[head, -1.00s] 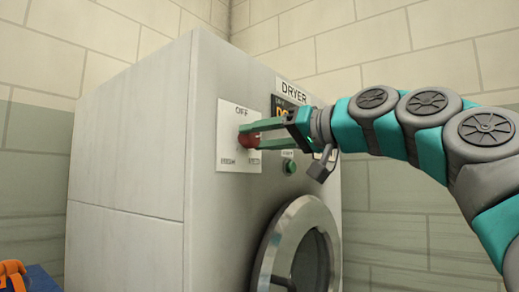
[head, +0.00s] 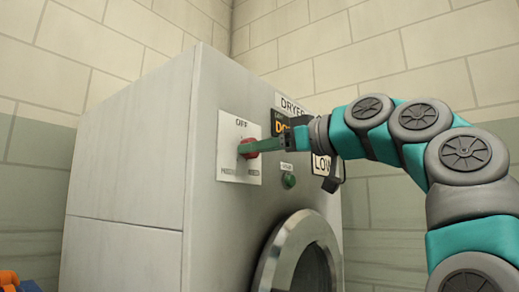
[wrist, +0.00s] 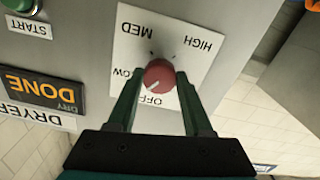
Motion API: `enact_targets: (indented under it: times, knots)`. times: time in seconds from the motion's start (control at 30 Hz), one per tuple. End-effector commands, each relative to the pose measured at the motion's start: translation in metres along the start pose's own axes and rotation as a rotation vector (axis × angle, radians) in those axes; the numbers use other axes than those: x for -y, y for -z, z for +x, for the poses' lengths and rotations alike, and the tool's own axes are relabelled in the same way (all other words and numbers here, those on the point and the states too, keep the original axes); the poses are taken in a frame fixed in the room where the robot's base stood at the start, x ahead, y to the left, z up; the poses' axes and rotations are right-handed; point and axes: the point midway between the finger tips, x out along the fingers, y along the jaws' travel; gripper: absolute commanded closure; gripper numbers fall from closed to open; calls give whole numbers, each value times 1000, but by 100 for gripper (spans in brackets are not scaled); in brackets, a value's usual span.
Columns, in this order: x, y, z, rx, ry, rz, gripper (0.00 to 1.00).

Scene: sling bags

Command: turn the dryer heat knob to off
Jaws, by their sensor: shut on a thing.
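The heat knob (wrist: 159,72) is a round red dial on a white label plate (wrist: 185,45) marked OFF, LOW, MED and HIGH. The wrist view shows it upside down. The knob's pale pointer line aims between LOW and OFF. My gripper (wrist: 158,78) is shut on the knob, one finger on each side. In the head view the knob (head: 249,142) is partly hidden behind the fingers of my gripper (head: 250,149), which come from the right. The grey dryer (head: 130,165) carries the plate at the upper left of its front.
A green START button (head: 288,180) is just right of the plate. The round door (head: 275,268) is below. Orange and blue items (head: 10,280) sit at the lower left.

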Motion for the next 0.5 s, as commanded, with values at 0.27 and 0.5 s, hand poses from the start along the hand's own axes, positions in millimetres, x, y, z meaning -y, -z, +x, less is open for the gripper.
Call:
enact_targets:
  times: [0.27, 0.5]
  knots:
    - [1, 1, 0, -1, 1, -59, 100]
    - [0, -1, 2, 2, 0, -101, 100]
